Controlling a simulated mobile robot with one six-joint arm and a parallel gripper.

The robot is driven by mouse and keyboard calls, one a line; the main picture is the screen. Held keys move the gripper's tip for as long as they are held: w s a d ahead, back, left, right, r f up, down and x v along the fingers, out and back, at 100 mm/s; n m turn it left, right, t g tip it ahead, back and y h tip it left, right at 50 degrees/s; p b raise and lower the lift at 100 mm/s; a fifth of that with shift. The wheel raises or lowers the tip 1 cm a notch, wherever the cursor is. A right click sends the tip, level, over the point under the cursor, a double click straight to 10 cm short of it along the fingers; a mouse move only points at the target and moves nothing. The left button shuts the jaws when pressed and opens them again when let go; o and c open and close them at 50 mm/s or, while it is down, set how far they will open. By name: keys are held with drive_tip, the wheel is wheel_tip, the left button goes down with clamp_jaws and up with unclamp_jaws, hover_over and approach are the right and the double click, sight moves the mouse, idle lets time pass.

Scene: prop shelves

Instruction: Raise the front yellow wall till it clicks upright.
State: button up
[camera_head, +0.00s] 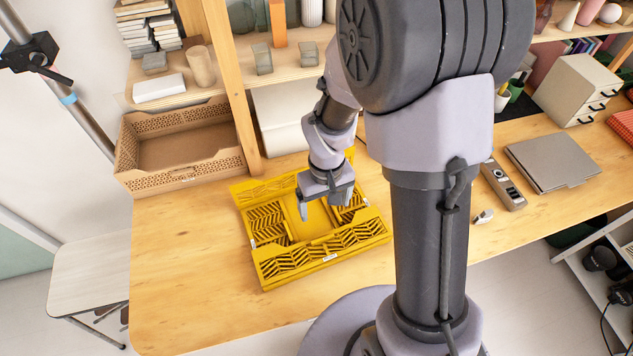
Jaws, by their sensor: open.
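A yellow folding crate (313,219) sits on the wooden table, turned slightly. Its slatted near band, the front wall (322,254), runs along the side closest to me. From this angle I cannot tell whether that wall is upright or folded. Slatted side panels (266,224) appear to lie low inside the crate at left and right. The far wall (262,189) shows behind them, partly covered by my arm. My gripper (325,207) points down over the middle of the crate with its fingers apart. It is empty. Contact with the crate cannot be made out.
A tan open crate (183,149) stands at the back left, near a wooden shelf post (228,88). The table left of the yellow crate is clear.

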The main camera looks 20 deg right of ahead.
sight(323, 239)
drive_tip(key=f+b, duration=0.2)
drive_tip(key=f, duration=0.6)
drive_tip(key=f+b, duration=0.2)
drive_tip(key=f, duration=0.6)
drive_tip(key=shift+s+a+f+b, duration=0.1)
drive_tip(key=shift+s+f+b, duration=0.1)
drive_tip(key=shift+f+b, duration=0.15)
clamp_jaws()
